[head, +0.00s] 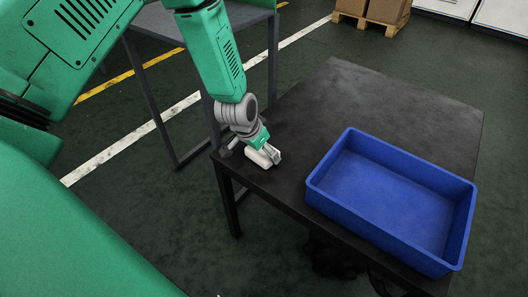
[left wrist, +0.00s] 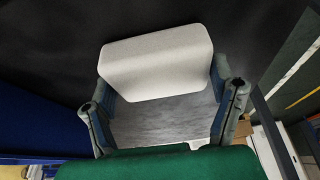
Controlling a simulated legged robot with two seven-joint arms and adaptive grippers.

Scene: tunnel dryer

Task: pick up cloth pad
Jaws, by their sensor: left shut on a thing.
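The cloth pad is a pale grey-white rounded block (left wrist: 157,62) in the left wrist view, lying between the two fingers of my left gripper (left wrist: 165,95). In the head view my left gripper (head: 266,156) is at the left corner of the dark table, low by its top, and the pad is a small pale shape at its tips. The fingers are shut on the pad. I cannot tell whether the pad touches the table. My right gripper is not in view.
An empty blue bin (head: 390,195) stands on the right part of the dark table (head: 385,100). The back of the table is clear. A grey table (head: 150,50) stands at the back left. Cardboard boxes on a pallet (head: 372,20) are at the far top.

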